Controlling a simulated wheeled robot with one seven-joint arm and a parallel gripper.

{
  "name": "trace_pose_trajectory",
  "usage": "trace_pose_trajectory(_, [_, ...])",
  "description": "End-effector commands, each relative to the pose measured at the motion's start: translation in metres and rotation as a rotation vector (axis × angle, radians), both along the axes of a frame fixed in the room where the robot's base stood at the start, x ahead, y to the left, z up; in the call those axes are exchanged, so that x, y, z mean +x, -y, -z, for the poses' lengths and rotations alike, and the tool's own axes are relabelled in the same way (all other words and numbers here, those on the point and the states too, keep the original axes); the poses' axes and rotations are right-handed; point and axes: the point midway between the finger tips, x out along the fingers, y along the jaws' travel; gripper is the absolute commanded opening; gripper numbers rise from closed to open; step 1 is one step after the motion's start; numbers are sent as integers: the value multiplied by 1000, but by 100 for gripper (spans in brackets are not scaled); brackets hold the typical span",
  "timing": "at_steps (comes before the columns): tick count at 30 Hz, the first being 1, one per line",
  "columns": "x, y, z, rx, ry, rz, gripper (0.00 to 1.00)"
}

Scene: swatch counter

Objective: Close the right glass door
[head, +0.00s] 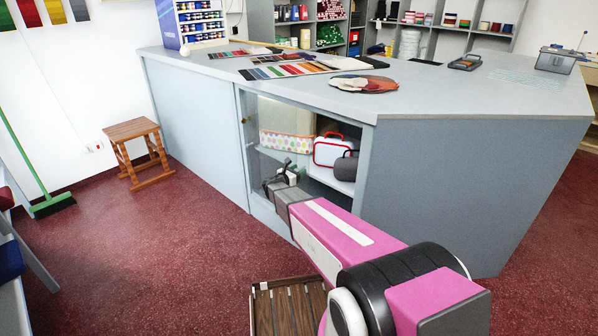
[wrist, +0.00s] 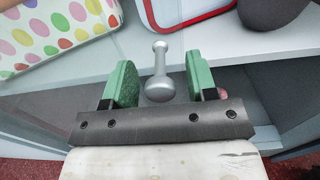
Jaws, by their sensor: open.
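The glass-fronted cabinet is in the front of the grey counter. Glass (head: 278,108) covers its left part, and its right part stands open. I cannot clearly separate the right glass door from the left one. A silver dumbbell-shaped handle (wrist: 160,72) stands in front of the glass in the wrist view. My gripper (head: 277,176) is at the lower front of the glass in the head view. In the wrist view my gripper (wrist: 160,84) is open, its green fingers on either side of the handle. I see a gap between handle and fingers; contact is not visible.
Inside are a polka-dot box (head: 286,143), a red-and-white case (head: 329,150) and a dark grey rounded thing (head: 346,167). Swatches lie on the counter top (head: 440,88). A slatted wooden thing (head: 290,306) is near my arm; a wooden stool (head: 138,150) stands left. Red floor between is clear.

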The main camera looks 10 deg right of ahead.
Motion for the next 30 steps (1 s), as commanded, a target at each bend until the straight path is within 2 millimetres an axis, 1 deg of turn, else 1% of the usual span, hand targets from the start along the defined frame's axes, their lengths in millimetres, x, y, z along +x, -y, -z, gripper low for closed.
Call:
trace_pose_trajectory(3, [4,5,0,0,0,1,52])
trace_pose_trajectory(11, [4,6,0,0,0,0,52])
trace_pose_trajectory(12, [4,6,0,0,0,0,49])
trace_pose_trajectory(14, [4,6,0,0,0,0,30])
trace_pose_trajectory(15, [4,6,0,0,0,0,16])
trace_pose_trajectory(16, [4,6,0,0,0,0,7])
trace_pose_trajectory(17, [4,6,0,0,0,0,0])
trace_pose_trajectory(23, [1,8,0,0,0,1,0])
trace_pose_trajectory(26, [-8,14,-1,-1,-1,3,0])
trace_pose_trajectory(29, [-23,25,-2,0,-1,3,0])
trace_pose_trajectory(30, [-31,31,-2,-1,-1,3,0])
